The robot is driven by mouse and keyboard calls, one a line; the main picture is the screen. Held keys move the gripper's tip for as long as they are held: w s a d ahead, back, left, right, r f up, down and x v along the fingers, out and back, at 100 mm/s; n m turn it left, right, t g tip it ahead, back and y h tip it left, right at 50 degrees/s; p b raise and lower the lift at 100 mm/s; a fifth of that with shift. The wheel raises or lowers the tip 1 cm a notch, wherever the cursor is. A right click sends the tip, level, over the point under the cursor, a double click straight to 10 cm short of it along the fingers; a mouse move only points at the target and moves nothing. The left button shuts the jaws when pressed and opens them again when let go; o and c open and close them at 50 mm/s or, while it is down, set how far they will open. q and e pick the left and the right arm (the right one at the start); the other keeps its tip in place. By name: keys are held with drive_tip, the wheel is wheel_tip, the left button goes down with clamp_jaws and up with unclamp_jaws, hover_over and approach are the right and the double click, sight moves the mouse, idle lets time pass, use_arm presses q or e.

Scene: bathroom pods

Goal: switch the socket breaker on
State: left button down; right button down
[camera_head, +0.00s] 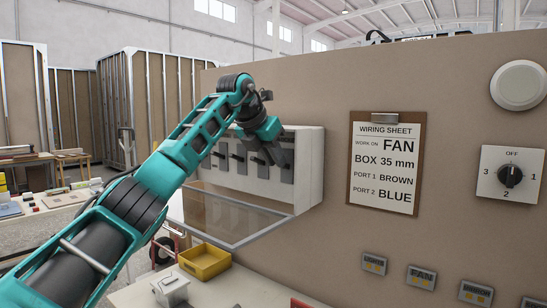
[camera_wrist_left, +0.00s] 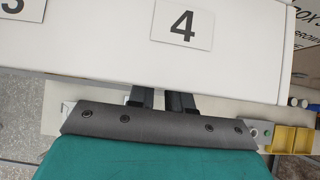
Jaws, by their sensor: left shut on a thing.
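The white breaker box (camera_head: 308,170) is on the brown wall in the head view. It holds a row of grey breakers with dark levers (camera_head: 237,160). Its clear cover (camera_head: 225,215) hangs open below. My left gripper (camera_head: 276,156) is at the right end of the row, in front of the rightmost breaker (camera_head: 287,173). It is shut on what looks like that breaker's lever, which the hand mostly hides. In the left wrist view the dark fingers (camera_wrist_left: 162,101) are just below the number 4 label (camera_wrist_left: 182,23). No socket label is readable. My right gripper is out of view.
A wiring sheet (camera_head: 385,162) on a clipboard and a rotary dial (camera_head: 510,176) are on the wall to the right. Small name plates, one reading FAN (camera_head: 421,277), sit lower down. A yellow bin (camera_head: 205,261) stands on the surface below the box.

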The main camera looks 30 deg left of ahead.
use_arm(q)
drive_tip(key=c, duration=1)
unclamp_jaws()
drive_tip(key=shift+c, duration=0.2)
drive_tip(key=v, duration=1.3)
drive_tip(key=shift+f, duration=0.15)
